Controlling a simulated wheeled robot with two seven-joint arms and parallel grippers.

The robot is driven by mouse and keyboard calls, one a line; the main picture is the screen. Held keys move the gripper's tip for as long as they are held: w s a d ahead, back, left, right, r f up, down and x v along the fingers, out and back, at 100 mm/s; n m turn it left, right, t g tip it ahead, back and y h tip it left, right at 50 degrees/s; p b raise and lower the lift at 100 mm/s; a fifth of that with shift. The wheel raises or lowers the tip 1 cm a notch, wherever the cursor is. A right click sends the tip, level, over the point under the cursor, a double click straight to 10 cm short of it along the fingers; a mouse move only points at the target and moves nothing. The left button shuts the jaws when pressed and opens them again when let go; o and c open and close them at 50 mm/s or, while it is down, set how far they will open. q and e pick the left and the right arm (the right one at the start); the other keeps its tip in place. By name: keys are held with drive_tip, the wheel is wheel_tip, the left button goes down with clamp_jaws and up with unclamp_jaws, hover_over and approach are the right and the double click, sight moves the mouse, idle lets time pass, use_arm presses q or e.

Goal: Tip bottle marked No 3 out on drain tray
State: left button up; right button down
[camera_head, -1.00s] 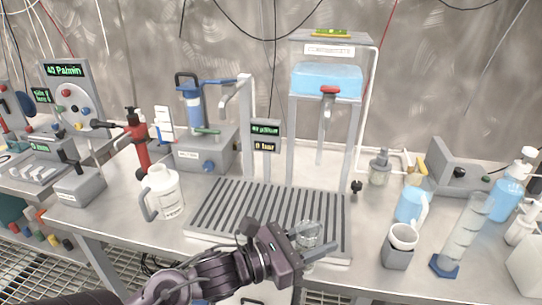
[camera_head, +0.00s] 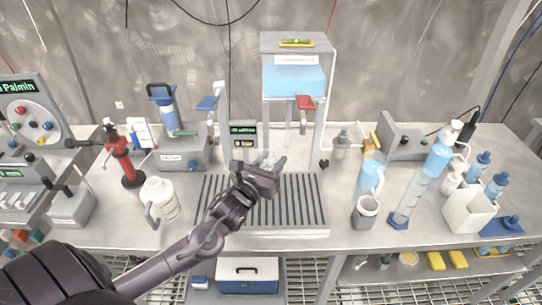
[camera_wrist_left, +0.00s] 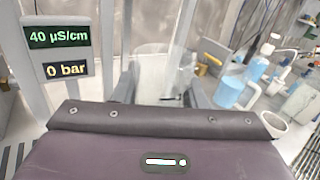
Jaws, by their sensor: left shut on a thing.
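My left gripper (camera_head: 270,168) is shut on a clear see-through vessel (camera_head: 267,160), held over the back part of the drain tray. In the left wrist view the clear vessel (camera_wrist_left: 158,75) shows between the two fingers. No marking can be read on it, and its tilt and contents cannot be told. The drain tray (camera_head: 300,205) is a grey slatted tray on the bench; my left arm covers part of its left side. My right gripper is not in view.
A display post (camera_head: 243,135) stands close behind the gripper; it also shows in the left wrist view (camera_wrist_left: 57,50). A blue-filled tank (camera_head: 295,78) with a red tap stands behind the tray. A white jug (camera_head: 160,198) is left; a blue jug (camera_head: 371,176), grey cup (camera_head: 366,210) and tall cylinder (camera_head: 412,195) are right.

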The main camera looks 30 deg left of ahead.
use_arm(q)
drive_tip(key=n, duration=0.1)
drive_tip(key=d+f+n+b, duration=0.1)
drive_tip(key=f+n+b, duration=0.1)
drive_tip(key=n, duration=0.1)
drive_tip(key=shift+d+f, duration=0.15)
drive_tip(key=shift+f, duration=0.1)
drive_tip(key=shift+r, duration=0.3)
drive_tip(key=shift+n+p, duration=0.4)
drive_tip(key=shift+d+f+n, duration=0.15)
drive_tip(key=shift+n, duration=0.65)
drive_tip(key=shift+f+n+p, duration=0.15)
drive_tip(key=shift+n+p, duration=0.35)
drive_tip(key=shift+n, duration=0.4)
drive_tip(key=shift+d+f+n, duration=0.1)
drive_tip(key=shift+n, duration=0.2)
drive_tip(key=shift+f+n, duration=0.4)
drive_tip(key=shift+n, duration=0.8)
